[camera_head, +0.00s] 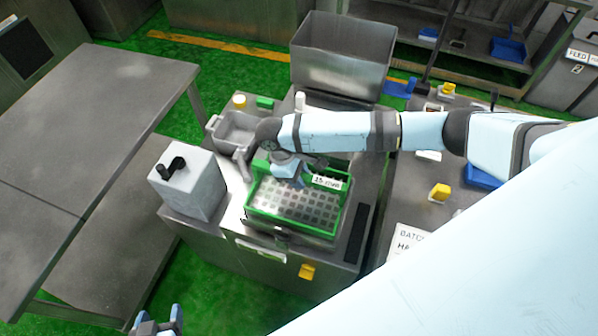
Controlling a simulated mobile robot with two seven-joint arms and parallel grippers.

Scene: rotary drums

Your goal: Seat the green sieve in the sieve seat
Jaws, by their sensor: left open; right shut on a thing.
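The green sieve (297,207) has a green rim, a perforated grey floor and a white "15 mm" label on its back right. It lies roughly level over the steel machine top in the middle of the view. My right gripper (286,176) reaches in from the right and is shut on the sieve at its back rim; the wrist partly hides the grip. The sieve seat is largely hidden under the sieve, and I cannot tell whether the sieve rests fully in it. My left gripper (158,326) is open and empty at the bottom left edge, away from the sieve.
A grey box with a black handle (188,182) stands left of the sieve. A small grey bin (234,131) and a large steel hopper (341,57) are behind. A long table (85,130) fills the left. A side bench with yellow-handled pieces (440,192) is right.

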